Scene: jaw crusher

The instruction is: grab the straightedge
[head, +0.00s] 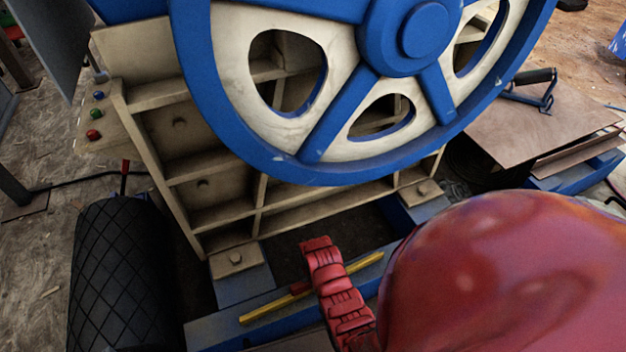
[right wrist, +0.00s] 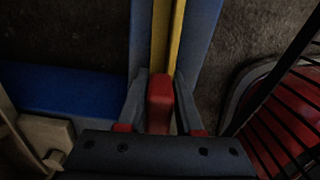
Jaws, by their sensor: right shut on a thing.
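The straightedge (head: 262,311) is a long thin yellow bar with a small red grip block. It lies along the blue beam at the foot of the machine, slanting up to the right in the head view. My red right gripper (head: 318,280) crosses over its middle and hides part of it. In the right wrist view the yellow bar (right wrist: 176,38) runs away from me, and the red grip block (right wrist: 160,100) sits between the two grey fingers of my right gripper (right wrist: 162,92), shut on it. I cannot tell whether the bar still touches the beam. My left gripper is not in view.
The blue and cream flywheel (head: 320,150) and ribbed cream frame (head: 228,215) stand just beyond the beam (head: 215,330). A dark quilted cylinder (head: 115,275) stands at left. Brown sheets (head: 530,115) with a black-handled tool (head: 535,85) lie at right.

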